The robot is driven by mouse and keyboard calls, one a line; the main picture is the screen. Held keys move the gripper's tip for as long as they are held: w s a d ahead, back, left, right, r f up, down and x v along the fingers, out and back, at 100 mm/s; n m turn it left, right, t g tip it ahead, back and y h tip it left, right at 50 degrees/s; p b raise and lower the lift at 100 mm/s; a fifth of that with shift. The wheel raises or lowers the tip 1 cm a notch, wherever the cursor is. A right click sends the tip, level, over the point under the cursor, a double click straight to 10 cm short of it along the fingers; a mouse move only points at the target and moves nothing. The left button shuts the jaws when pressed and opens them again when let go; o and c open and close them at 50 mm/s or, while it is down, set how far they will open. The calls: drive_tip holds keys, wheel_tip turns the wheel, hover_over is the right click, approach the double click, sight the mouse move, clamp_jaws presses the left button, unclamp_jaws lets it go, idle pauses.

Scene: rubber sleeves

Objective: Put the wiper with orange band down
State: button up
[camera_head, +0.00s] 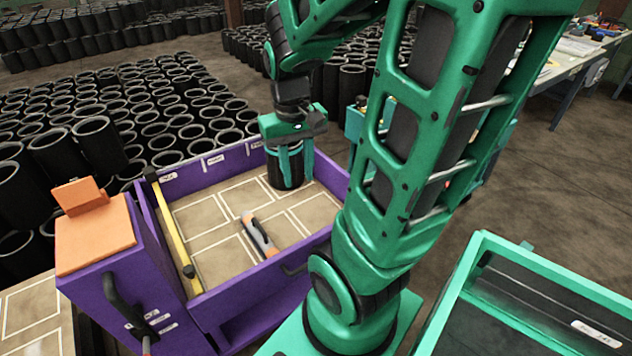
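A grey tool with orange parts (258,235), which looks like the wiper with the orange band, lies on the tan floor of the purple tray (290,262), slanted, near the middle. My gripper (292,165) points down over the far right part of the tray, apart from this tool. Its green fingers are beside a black cylinder (284,180), which looks like a rubber sleeve, upright at the tray floor. I cannot tell whether the fingers press on the cylinder or whether it rests on the floor.
White outlines divide the tray floor. A yellow bar (172,225) runs along its left side. An orange-topped purple box (95,232) stands at left. Many black sleeves (165,115) stand behind. A teal bin (545,300) is at right. Bare tray floor surrounds the tool.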

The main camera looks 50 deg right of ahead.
drive_tip(key=s+a+r, duration=0.2)
drive_tip(key=s, duration=0.6)
drive_tip(key=shift+s+a+r+m+y, duration=0.2)
drive_tip(key=shift+a+r+m+y, duration=0.1)
drive_tip(key=shift+r+m, duration=0.1)
drive_tip(key=shift+w+f, duration=0.25)
drive_tip(key=shift+w, duration=0.4)
drive_tip(key=shift+o, duration=0.2)
drive_tip(key=shift+s, duration=0.1)
